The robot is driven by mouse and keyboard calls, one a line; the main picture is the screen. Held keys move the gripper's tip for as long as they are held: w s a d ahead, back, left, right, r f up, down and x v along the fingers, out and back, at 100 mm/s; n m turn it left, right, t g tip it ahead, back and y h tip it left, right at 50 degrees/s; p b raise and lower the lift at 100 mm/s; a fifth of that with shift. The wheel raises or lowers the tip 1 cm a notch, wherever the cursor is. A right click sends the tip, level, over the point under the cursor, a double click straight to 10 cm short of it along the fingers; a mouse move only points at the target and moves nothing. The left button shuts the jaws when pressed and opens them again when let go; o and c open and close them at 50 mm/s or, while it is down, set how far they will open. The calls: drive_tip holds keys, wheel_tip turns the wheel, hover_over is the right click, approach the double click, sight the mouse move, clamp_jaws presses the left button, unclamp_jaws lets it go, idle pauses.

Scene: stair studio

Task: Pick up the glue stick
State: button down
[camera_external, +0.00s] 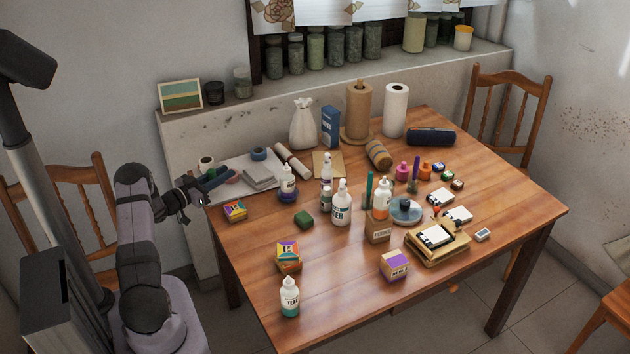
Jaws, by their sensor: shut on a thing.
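My gripper (203,190) is at the table's left edge, beside the pale sheet. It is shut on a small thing. A dark blue, stick-shaped form (219,178) shows at the fingertips, too small and dark for me to tell whether it is the glue stick. Among the upright things at mid table are a green stick (369,188), a purple stick (415,172) and a bottle with an orange lower part (381,203). I cannot pick out a glue stick for certain among them.
The wooden table (340,290) is crowded at its middle and back. A yellow-and-red box (235,211) and a dark bottle (288,184) stand near my gripper. A white bottle (290,297) stands at the front left. The front middle has bare wood.

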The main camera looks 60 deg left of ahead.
wheel_tip(320, 180, up, 8)
idle(0.4)
